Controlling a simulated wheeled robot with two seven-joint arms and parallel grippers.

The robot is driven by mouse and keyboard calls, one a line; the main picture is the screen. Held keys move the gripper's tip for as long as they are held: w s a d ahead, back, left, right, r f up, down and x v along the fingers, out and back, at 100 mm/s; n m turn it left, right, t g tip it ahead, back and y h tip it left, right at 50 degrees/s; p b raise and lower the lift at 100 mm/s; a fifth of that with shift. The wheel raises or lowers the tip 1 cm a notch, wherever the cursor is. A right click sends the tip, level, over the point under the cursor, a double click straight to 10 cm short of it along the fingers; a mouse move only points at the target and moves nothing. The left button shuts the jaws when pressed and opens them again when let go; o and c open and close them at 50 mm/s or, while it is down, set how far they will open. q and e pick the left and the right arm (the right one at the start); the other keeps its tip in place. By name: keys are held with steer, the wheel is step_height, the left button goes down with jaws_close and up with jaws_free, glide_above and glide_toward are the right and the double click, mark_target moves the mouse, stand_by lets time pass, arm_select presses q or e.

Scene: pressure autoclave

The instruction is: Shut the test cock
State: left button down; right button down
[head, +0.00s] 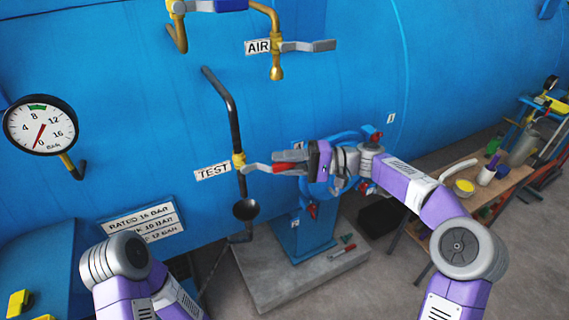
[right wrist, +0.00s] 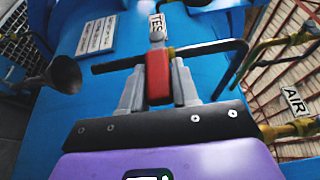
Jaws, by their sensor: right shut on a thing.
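The test cock (head: 238,160) is a brass valve on a dark vertical pipe, beside the TEST label (head: 213,172) on the blue vessel. Its lever sticks out to the right, across the pipe, and ends in a red handle (head: 286,167). My right gripper (head: 290,162) is shut on this red handle. In the right wrist view the red handle (right wrist: 158,78) sits between the two grey fingers, and the dark pipe (right wrist: 120,65) runs crosswise behind it. Part of the handle is hidden by the fingers in the head view. My left gripper is out of view.
A pressure gauge (head: 40,125) is at the left, its needle near 0. The AIR cock with a grey lever (head: 308,46) is above. A black funnel (head: 246,209) is below the test cock. A cluttered bench (head: 470,200) stands at the right.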

steer(key=shift+f, duration=0.15)
steer(key=c, duration=0.9)
jaws_free()
steer(key=d, duration=0.7)
steer(key=shift+d, duration=0.25)
